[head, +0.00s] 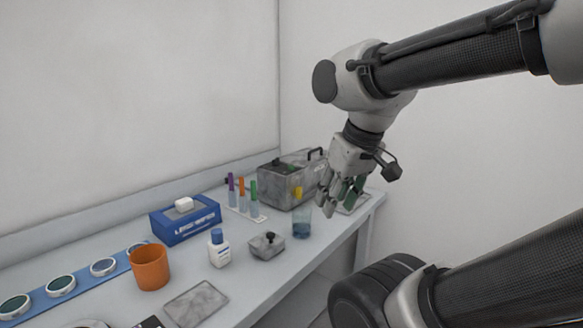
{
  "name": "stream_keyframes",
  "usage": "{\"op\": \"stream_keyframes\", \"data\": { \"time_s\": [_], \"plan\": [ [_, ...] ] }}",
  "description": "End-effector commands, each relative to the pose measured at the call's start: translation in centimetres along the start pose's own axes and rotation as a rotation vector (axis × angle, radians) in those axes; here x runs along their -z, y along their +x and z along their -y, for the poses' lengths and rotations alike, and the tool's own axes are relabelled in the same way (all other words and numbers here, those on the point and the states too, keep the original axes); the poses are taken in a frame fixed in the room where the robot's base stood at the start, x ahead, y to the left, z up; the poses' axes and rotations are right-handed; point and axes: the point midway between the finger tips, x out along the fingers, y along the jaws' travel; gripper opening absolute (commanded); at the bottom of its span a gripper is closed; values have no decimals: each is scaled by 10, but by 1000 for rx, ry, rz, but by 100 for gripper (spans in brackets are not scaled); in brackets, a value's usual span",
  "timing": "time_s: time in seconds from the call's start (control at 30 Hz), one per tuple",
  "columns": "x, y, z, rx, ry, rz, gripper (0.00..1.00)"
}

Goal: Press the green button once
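I cannot make out a green button for certain. My gripper (340,200) points down over the far right end of the bench, in front of a flat grey unit (365,203) that it partly hides. Something dark green (356,189) shows behind or between the fingers; I cannot tell what it is. The fingers overlap in this view, so their opening is unclear. A grey metal box (283,187) with a black handle stands just left of my gripper.
A beaker (301,228) of blue liquid stands close to the left of my gripper. Several capped tubes (242,192), a blue wipes box (185,222), a white bottle (219,252), a small grey block (267,246) and an orange cup (150,268) stand further left.

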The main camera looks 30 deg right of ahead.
Motion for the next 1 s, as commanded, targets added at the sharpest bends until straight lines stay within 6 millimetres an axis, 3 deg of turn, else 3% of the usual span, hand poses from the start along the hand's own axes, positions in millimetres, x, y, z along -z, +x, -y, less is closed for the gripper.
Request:
{"op": "stream_keyframes", "data": {
  "time_s": [0.03,0.17,1.0],
  "plan": [
    [0,0,0,0,0,0,21],
    [0,0,0,0,0,0,0],
    [0,0,0,0,0,0,0]
  ]
}}
